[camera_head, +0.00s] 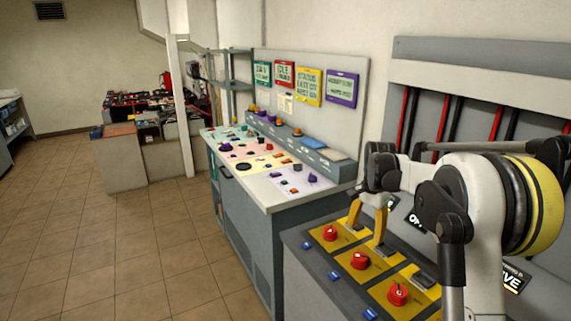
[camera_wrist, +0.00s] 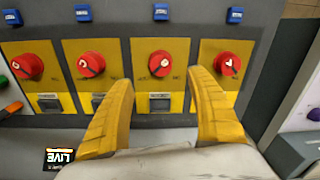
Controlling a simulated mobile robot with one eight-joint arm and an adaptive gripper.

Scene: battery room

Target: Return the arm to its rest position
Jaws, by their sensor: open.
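My arm reaches in from the right in the head view. My gripper (camera_head: 366,222) has yellow fingers that point down over a grey panel with red knobs. In the wrist view my gripper (camera_wrist: 165,103) is open, its two yellow fingers spread wide with nothing between them. Past the fingertips are a red knob (camera_wrist: 160,64) on a yellow plate and a dark switch (camera_wrist: 159,103) below it. I cannot tell whether the fingers touch the panel.
The knob panel (camera_head: 296,243) stands close under my gripper. A grey console (camera_head: 262,203) with coloured controls adjoins it. Red and black cables (camera_head: 441,120) hang on the wall rack behind. The tiled floor (camera_head: 120,250) at left is clear.

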